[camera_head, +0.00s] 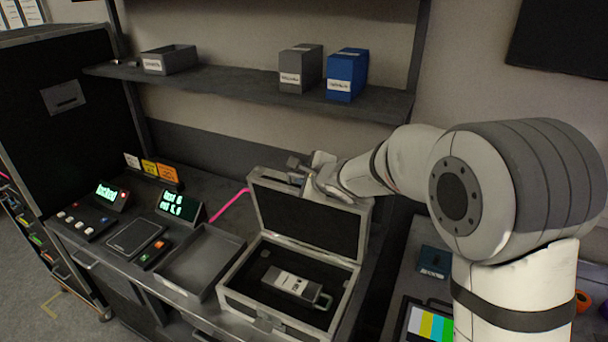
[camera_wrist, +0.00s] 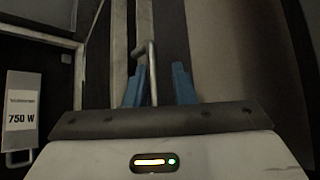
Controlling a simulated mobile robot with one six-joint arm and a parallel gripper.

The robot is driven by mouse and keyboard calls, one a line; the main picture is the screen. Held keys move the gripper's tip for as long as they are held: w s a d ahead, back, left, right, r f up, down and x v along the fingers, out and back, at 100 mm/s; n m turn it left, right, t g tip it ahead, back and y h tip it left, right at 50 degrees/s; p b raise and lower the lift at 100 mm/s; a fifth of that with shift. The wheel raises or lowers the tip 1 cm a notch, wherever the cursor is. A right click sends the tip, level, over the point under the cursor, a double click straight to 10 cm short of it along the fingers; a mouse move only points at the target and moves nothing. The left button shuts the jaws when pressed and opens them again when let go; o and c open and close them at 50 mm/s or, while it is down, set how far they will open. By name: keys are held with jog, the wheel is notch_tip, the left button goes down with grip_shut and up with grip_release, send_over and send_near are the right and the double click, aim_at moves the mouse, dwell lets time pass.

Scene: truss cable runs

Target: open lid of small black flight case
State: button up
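The small black flight case (camera_head: 229,298) stands on the bench with silver edges. Its lid (camera_head: 310,215) is raised, standing roughly upright and leaning slightly back. A grey device with a handle (camera_head: 292,283) lies inside on dark lining; its "750 W" label shows in the wrist view (camera_wrist: 21,112). My gripper (camera_head: 297,168) is at the lid's top edge. In the wrist view, the two blue fingertips (camera_wrist: 159,88) stand apart, with a thin metal handle or latch (camera_wrist: 151,68) between them. A gap shows beside it, and I cannot tell whether either finger touches it.
A shallow grey tray (camera_head: 200,262) sits left of the case, with small consoles and lit displays (camera_head: 180,206) further left. A shelf (camera_head: 250,92) above holds a grey bin, a grey box and a blue box (camera_head: 347,75). A colour-bar screen (camera_head: 428,322) lies to the right.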

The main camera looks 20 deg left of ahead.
jog(key=v, duration=0.7)
jog(key=shift+d, duration=0.3)
jog(key=shift+s+r, duration=0.15)
